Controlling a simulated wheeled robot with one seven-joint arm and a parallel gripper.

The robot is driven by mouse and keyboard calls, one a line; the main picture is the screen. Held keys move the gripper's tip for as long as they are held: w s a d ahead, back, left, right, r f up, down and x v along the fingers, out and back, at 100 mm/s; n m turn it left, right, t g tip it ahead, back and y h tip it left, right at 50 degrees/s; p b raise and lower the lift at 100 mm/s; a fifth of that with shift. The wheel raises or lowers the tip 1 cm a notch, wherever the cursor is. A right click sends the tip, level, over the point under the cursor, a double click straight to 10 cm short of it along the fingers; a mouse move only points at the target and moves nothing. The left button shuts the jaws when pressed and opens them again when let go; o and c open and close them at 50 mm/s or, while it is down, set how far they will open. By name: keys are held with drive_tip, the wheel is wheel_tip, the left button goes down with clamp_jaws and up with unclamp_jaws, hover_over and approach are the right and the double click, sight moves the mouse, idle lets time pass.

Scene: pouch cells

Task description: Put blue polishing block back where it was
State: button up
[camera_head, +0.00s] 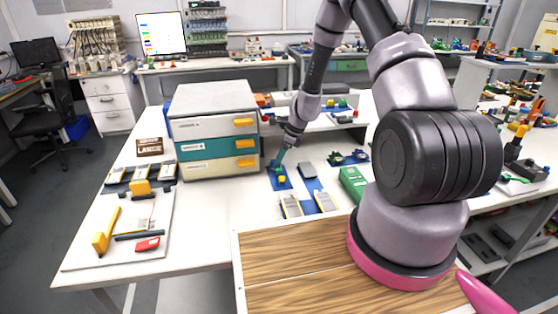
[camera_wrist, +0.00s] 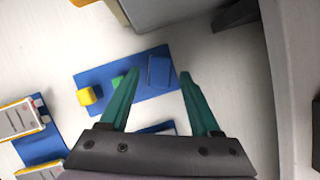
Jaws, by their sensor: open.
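My gripper (camera_wrist: 159,74) is open, with its two teal fingers apart. In the head view my gripper (camera_head: 277,163) is low over the table, just right of the drawer unit. A blue block (camera_wrist: 160,71) lies at one end of a small blue mat (camera_wrist: 104,75) and appears between the fingertips in the wrist view; I cannot tell whether they touch it. A yellow block (camera_wrist: 86,96) is at the mat's other end. A green piece (camera_wrist: 117,82) between them is partly hidden by a finger. The mat also shows in the head view (camera_head: 284,186), with the yellow block (camera_head: 282,178).
The drawer unit (camera_head: 215,130) stands close on the left. A second blue mat (camera_head: 312,186), pouch cells (camera_head: 291,206) and a green box (camera_head: 353,182) lie to the right and in front. A white board (camera_head: 100,250) with tools is at the left. Front table is partly clear.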

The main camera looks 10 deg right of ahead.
drive_tip(key=s+d+r+n+t, duration=0.1)
drive_tip(key=s+r+n, duration=0.25)
drive_tip(key=r, duration=0.85)
drive_tip(key=s+d+r+n, duration=0.1)
drive_tip(key=s+r+n, duration=0.25)
drive_tip(key=r, duration=0.85)
drive_tip(key=s+d+r+n+t, duration=0.15)
drive_tip(key=s+r, duration=0.25)
drive_tip(key=r, duration=0.8)
drive_tip(key=s+d+r+n+t+h, duration=0.1)
drive_tip(key=s+r+n, duration=0.4)
drive_tip(key=s, duration=0.4)
drive_tip(key=s+r+n+t+h, duration=0.1)
drive_tip(key=s+r+n, duration=0.4)
drive_tip(key=s, duration=0.5)
drive_tip(key=shift+d+r+t, duration=0.35)
drive_tip(key=shift+r+t, duration=0.1)
drive_tip(key=shift+r, duration=0.3)
